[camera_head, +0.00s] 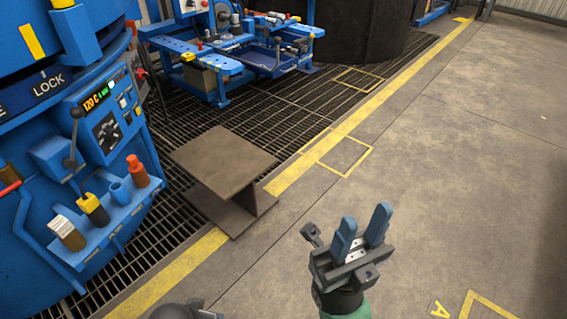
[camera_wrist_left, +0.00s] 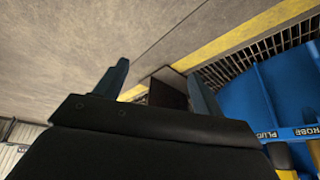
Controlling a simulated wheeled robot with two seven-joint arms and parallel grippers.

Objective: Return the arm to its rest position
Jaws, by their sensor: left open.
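My right gripper (camera_head: 364,212) is at the lower middle of the head view, over the bare concrete floor. Its two blue-grey fingers stand apart with nothing between them. In the left wrist view my left gripper (camera_wrist_left: 158,88) shows two fingers spread wide, with no object held between them. Behind its fingers are the floor and a brown steel stand. In the head view only a dark piece of my own arm shows at the bottom edge; the left fingers are not seen there.
A blue furnace cabinet (camera_head: 95,130) with a control panel and tool shelf stands at left. A brown steel I-beam stand (camera_head: 224,160) is beside the yellow floor line (camera_head: 345,130). A blue workbench (camera_head: 195,62) is at the back. The concrete floor at right is clear.

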